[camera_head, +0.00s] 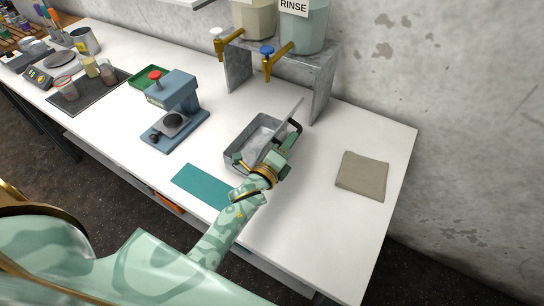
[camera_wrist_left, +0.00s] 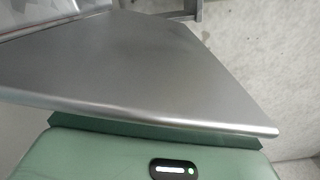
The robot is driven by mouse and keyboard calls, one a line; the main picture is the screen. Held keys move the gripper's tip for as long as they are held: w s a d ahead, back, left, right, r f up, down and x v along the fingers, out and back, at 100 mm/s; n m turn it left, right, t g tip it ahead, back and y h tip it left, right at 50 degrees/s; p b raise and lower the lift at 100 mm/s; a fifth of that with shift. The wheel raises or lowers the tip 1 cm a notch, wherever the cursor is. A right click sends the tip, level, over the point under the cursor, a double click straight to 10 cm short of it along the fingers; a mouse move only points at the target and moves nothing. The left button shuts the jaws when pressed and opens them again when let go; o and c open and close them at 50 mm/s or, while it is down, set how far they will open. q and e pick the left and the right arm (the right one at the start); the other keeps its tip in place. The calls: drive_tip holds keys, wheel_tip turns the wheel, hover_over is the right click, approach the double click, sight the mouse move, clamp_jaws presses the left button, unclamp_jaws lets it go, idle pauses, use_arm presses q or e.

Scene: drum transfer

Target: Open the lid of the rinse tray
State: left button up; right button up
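The rinse tray (camera_head: 230,142) is a grey metal box on the white table, below the taps; its inside shows. Its lid (camera_head: 289,118) stands raised and tilted at the tray's right side, seen nearly edge-on. In the left wrist view the lid (camera_wrist_left: 130,65) is a large grey plate close in front of the camera. My left gripper (camera_head: 292,138) is at the tray's right side, beside the raised lid. Its fingers are mostly hidden by the lid in the wrist view, so I cannot tell whether they grip anything. My right gripper is in neither view.
A shelf with two dispensers, one labelled RINSE (camera_head: 305,30), stands behind the tray. A blue press (camera_head: 178,100) stands left. A teal mat (camera_head: 200,186) lies in front, a folded beige cloth (camera_head: 362,175) right. The table right of the cloth is clear.

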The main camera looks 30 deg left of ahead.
use_arm(q)
drive_tip(key=s+a, duration=0.1)
drive_tip(key=s, duration=1.4)
drive_tip(key=shift+a, duration=0.1)
